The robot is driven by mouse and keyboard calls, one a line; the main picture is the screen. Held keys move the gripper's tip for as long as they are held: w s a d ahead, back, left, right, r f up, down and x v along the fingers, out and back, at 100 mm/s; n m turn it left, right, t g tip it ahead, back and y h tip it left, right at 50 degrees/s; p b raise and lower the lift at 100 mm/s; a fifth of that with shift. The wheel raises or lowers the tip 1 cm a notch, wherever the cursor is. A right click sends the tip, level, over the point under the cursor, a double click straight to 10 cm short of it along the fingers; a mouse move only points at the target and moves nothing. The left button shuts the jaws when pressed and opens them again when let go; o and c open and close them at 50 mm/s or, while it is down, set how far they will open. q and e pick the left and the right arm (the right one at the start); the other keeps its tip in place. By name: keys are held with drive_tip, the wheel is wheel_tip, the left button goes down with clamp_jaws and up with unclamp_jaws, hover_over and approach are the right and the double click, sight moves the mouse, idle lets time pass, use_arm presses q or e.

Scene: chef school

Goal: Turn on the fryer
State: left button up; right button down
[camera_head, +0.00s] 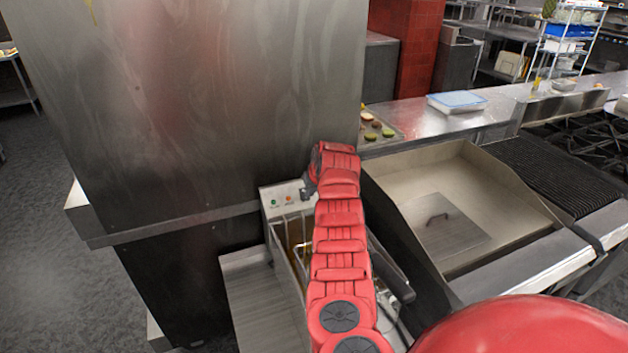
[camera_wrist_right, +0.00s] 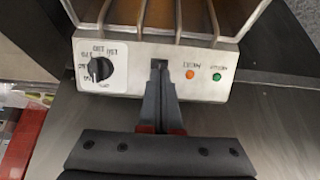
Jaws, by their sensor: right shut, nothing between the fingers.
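The fryer (camera_head: 279,204) stands between a tall steel cabinet and a steel basin unit, with its panel at the back. The panel (camera_wrist_right: 140,84) also shows in the right wrist view. It has a black dial (camera_wrist_right: 99,69) with a white scale, an orange light (camera_wrist_right: 190,74) and a green light (camera_wrist_right: 216,77). My right gripper (camera_head: 305,191) is at the panel; in the wrist view its shut, empty fingertips (camera_wrist_right: 160,72) lie between dial and lights. They cover what is there; I cannot tell if they touch it. My left gripper is not in view.
The tall steel cabinet (camera_head: 200,100) rises close on the left. The steel basin unit (camera_head: 400,185) is on the right, with a black ribbed grill (camera_head: 560,175) beyond. A counter behind holds a tray of food (camera_head: 380,132) and a blue-lidded container (camera_head: 456,101).

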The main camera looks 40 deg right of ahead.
sight(306, 198)
drive_tip(key=shift+p+x, duration=0.4)
drive_tip(key=shift+x, duration=1.7)
drive_tip(key=shift+w+r, duration=0.15)
drive_tip(key=f+b, duration=0.1)
drive_tip(key=b, duration=0.2)
drive_tip(key=shift+w+d+b, duration=0.1)
drive_tip(key=shift+b, duration=0.2)
drive_tip(key=shift+r+p, duration=0.45)
drive_tip(key=shift+p, duration=0.05)
